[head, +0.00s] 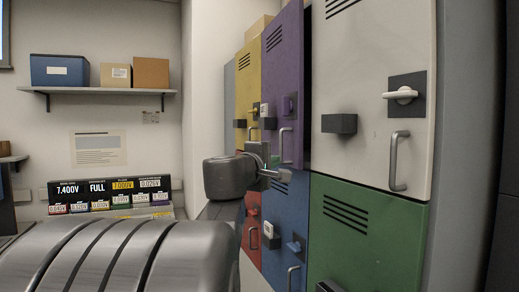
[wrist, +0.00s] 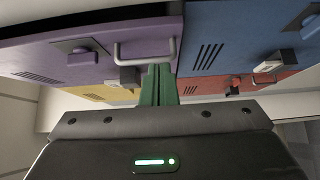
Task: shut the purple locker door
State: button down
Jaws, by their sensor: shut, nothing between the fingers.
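The purple locker door (head: 285,62) is in the upper row, left of the white door. A dark gap along its right edge shows that it stands a little ajar. It carries a bar handle (head: 285,146) and a purple knob (head: 289,104). In the wrist view the purple door (wrist: 40,58) fills the upper left, with its handle (wrist: 146,51) near the centre. My gripper (head: 259,150) is in front of the lockers, low by the purple door. Its green fingers (wrist: 158,72) are together and empty, close to the handle; whether they touch it I cannot tell.
The white door (head: 365,80) is right of the purple one. The green (head: 365,235), blue (head: 288,215) and red doors are below, and a yellow door (head: 248,85) is further left. Their handles and knobs stick out. A shelf with boxes (head: 105,87) hangs on the back wall.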

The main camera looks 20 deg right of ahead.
aim_at(299, 156)
jog(key=p+x, duration=0.2)
jog(key=x, duration=0.7)
jog(key=shift+w+d, duration=0.25)
jog(key=shift+w, duration=0.05)
jog(key=d+b, duration=0.1)
jog(key=d, duration=0.3)
jog(key=shift+d+f, duration=0.15)
jog(key=shift+d, duration=0.05)
jog(key=shift+a+r, duration=0.1)
jog(key=shift+r, duration=0.15)
jog(key=shift+s, duration=0.1)
